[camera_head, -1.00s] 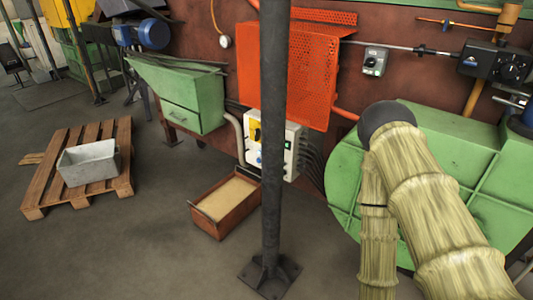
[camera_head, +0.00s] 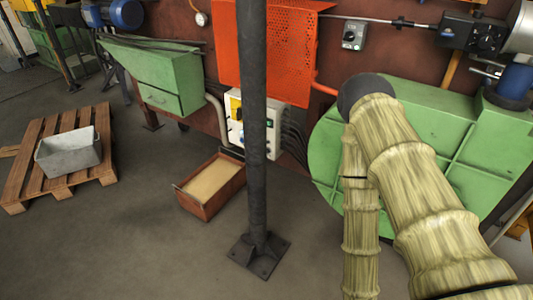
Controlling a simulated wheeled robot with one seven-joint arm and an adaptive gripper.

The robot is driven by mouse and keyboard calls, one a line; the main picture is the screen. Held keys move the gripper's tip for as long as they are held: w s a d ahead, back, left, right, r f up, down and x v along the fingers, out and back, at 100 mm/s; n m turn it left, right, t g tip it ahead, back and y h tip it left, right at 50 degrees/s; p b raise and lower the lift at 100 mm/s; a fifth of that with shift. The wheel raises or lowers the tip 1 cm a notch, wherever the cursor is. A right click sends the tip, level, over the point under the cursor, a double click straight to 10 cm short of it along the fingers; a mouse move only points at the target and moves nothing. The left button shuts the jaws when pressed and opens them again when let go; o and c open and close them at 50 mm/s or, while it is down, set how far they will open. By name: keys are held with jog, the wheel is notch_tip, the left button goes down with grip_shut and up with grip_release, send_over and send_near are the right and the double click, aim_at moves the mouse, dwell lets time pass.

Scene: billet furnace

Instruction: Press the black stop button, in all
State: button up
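A white control box (camera_head: 273,125) with a yellow panel (camera_head: 236,106) is on the red-brown wall, partly hidden by a dark post. Small controls show on its front, but I cannot tell which is a black stop button. A small grey switch box (camera_head: 354,35) with a dark, round-looking control is higher on the wall, right of the orange guard. My sleeved arm fills the lower right of the view. My gripper is not seen.
A dark post (camera_head: 254,190) with a floor plate stands in front of the control box. A rusty tray (camera_head: 206,208) of sand-coloured material lies on the floor. A pallet (camera_head: 20,180) carries a grey bin (camera_head: 68,152). Green housing (camera_head: 425,120) is behind my arm. Floor at front left is clear.

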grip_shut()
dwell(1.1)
